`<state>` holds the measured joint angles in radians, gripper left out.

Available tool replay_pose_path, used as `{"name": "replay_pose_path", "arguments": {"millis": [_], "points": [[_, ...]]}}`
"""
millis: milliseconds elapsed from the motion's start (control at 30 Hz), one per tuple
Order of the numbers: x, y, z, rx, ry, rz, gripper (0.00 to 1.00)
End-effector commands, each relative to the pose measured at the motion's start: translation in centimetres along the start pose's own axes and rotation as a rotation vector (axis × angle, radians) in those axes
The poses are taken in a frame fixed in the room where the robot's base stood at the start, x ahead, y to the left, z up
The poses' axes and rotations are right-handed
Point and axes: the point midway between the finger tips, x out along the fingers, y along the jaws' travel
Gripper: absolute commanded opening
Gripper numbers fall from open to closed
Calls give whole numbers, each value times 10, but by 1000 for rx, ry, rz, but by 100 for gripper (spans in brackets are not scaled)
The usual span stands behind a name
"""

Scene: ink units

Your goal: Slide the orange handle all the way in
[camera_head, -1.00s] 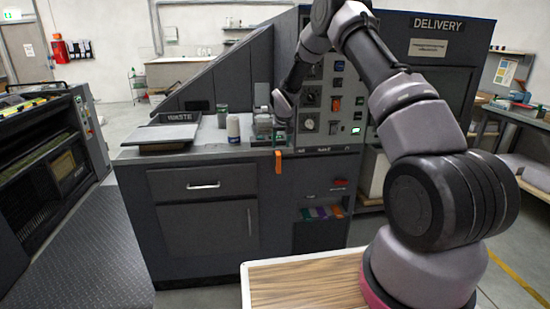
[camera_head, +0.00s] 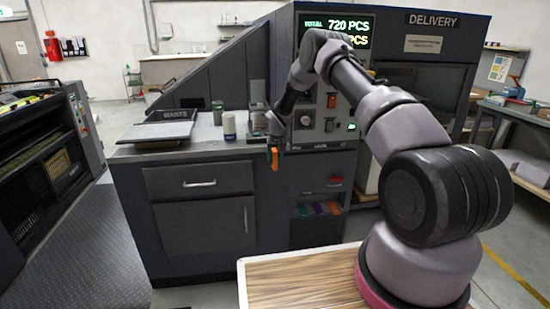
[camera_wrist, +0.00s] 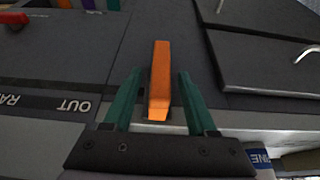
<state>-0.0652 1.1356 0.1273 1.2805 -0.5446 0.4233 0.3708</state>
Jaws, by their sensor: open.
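The orange handle (camera_head: 275,159) hangs at the front edge of the dark machine's counter in the head view. In the wrist view the orange handle (camera_wrist: 159,80) stands between the two green fingers of my gripper (camera_wrist: 157,88). A gap shows on each side of the handle, so the fingers are apart from it. In the head view my gripper (camera_head: 273,144) is at the counter's front edge, at the handle's upper end, and partly hides it.
The machine's counter holds a white cylinder (camera_head: 229,126), a dark green container (camera_head: 217,113) and a tray by the WASTE sign (camera_head: 168,116). A control panel (camera_head: 329,122) rises to the right. Below are a drawer (camera_head: 198,181) and coloured slots (camera_head: 318,209).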

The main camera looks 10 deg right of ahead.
Motion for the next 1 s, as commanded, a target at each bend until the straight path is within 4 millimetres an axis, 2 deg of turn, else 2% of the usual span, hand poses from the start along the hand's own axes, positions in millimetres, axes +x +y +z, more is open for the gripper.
{"name": "replay_pose_path", "arguments": {"millis": [67,100,233,267,1000], "points": [[0,0,0,0,0,0,57],[0,0,0,0,0,0,54],[0,0,0,0,0,0,4],[0,0,0,0,0,0,0],[-1,0,0,0,0,0,0]]}}
